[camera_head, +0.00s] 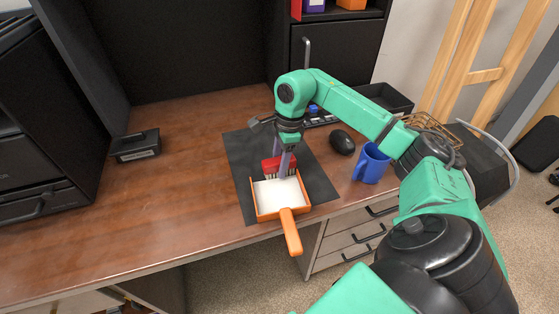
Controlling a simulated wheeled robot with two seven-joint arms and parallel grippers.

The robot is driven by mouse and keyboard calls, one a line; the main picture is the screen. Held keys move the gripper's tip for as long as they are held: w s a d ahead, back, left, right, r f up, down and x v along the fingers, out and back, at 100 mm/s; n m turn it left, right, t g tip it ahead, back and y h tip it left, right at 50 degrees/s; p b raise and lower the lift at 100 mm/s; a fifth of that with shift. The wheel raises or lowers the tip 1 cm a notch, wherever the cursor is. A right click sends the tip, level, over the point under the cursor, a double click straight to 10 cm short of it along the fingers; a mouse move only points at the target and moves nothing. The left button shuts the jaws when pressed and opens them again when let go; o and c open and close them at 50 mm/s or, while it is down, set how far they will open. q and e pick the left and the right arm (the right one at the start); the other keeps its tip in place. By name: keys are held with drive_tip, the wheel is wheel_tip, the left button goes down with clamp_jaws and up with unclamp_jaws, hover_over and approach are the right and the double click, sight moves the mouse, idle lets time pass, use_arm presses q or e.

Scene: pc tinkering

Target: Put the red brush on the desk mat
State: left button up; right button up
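The red brush (269,166) has a red body with pale bristles pointing down. It is just behind the back edge of the orange dustpan, over the dark desk mat (241,152). My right gripper (281,165) comes from above with one finger in front of the brush and the other behind, and appears shut on it. The front finger hides part of the brush. I cannot tell whether the bristles touch the mat or the pan. My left gripper is out of view.
The orange dustpan (290,230) with a white inside lies on the front of the mat, its handle past the desk edge. A black box (135,145) sits left; the wooden desk between is clear.

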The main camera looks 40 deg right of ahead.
drive_tip(key=o, duration=0.6)
drive_tip(key=shift+c, duration=0.2)
drive_tip(key=r+p, duration=0.4)
drive_tip(key=r, duration=0.1)
drive_tip(key=d+r+p, duration=0.1)
drive_tip(key=r+p, duration=0.1)
drive_tip(key=r, duration=0.1)
drive_tip(key=shift+s+d, duration=0.1)
drive_tip(key=shift+s, duration=0.1)
